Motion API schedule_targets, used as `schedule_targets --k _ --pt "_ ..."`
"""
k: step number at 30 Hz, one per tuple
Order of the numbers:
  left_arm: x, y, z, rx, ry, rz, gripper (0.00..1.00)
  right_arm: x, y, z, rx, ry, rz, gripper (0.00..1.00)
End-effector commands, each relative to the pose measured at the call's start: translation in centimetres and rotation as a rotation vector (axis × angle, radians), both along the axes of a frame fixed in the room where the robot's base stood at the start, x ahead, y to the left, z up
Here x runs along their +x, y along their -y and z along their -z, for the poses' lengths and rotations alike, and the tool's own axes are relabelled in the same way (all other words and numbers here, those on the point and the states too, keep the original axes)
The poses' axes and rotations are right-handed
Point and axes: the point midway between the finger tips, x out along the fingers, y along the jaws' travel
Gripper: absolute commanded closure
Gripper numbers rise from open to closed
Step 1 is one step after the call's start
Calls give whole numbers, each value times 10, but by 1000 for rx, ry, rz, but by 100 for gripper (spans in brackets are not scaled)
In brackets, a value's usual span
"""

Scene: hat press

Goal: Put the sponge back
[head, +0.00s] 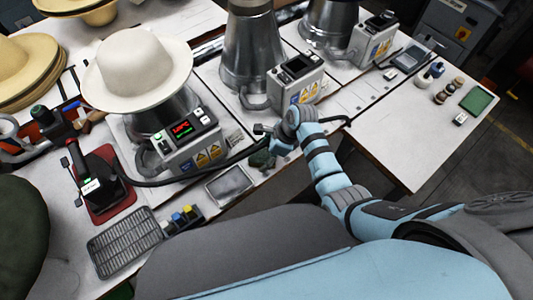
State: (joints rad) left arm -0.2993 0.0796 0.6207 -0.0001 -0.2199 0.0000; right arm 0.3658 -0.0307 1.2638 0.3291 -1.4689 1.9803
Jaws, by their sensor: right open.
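My right gripper (267,142) is open over the front edge of the work table, beside the middle steamer's base. A small dark green lump (262,159) lies just below its fingers. It may be the sponge, but it is too small and partly covered to be sure. I cannot tell whether the fingers touch it. A shallow grey metal tray (230,185) lies to the lower left of the gripper and looks empty. My left gripper is not in view.
A white hat (138,70) sits on the left steamer (187,145). A black hose crosses near my right gripper. An iron stands on a red pad (105,200). A grille (125,242) and a small caddy (182,220) are at the front. A green pad (478,100) lies far right.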

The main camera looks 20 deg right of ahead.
Motion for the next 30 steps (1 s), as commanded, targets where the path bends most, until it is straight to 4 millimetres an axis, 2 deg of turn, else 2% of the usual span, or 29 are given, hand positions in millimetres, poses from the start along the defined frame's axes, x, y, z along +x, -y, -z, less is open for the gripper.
schedule_targets --k 5,8,11,18,21,24,30 --pt "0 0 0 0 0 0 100 0 0 -2 0 0 0 36" --pt "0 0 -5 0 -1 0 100 -1 4 -13 -1 2 1 36" --pt "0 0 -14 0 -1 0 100 -4 11 -33 -2 3 -1 36" --pt "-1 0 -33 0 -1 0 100 -14 33 -93 -2 4 0 36" --pt "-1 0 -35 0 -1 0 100 -16 39 -108 0 1 0 36" --pt "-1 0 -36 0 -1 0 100 -18 42 -114 0 0 -1 36" --pt "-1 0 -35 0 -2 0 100 -18 42 -114 0 -1 0 36"
